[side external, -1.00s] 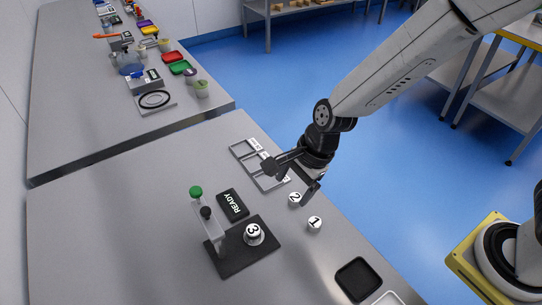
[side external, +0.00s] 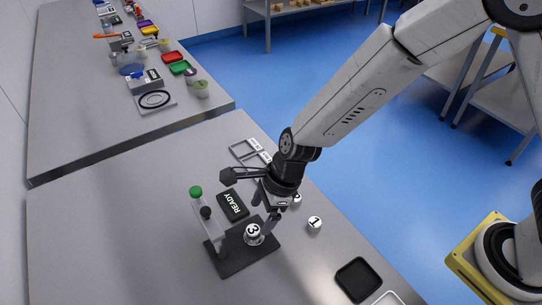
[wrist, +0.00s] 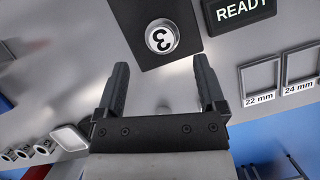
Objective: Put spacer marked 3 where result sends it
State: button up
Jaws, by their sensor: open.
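The white round spacer marked 3 (side external: 254,234) stands on the dark base plate (side external: 236,266) of a gauge with a pale post and a green knob (side external: 196,191). The gauge's display (side external: 233,204) reads READY. In the wrist view, spacer 3 (wrist: 162,37) shows just beyond and between my open fingertips (wrist: 162,67). Two square frames labelled 22 mm (wrist: 260,79) and 24 mm (wrist: 301,66) lie at the right there; more of the frame row is hidden by my gripper in the side view.
Spacer 1 (side external: 314,223) stands on the table right of the plate. Spacer 2 (side external: 297,199) is partly hidden behind my gripper. A black tray (side external: 358,280) and a white tray (side external: 388,299) lie near the front edge. The table left of the gauge is clear.

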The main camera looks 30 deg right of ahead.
aim_at(253, 230)
jog(key=shift+a+f, duration=0.1)
jog(key=shift+f, duration=0.2)
jog(key=shift+x, duration=2.45)
jog(key=shift+w, duration=0.1)
grip_shut()
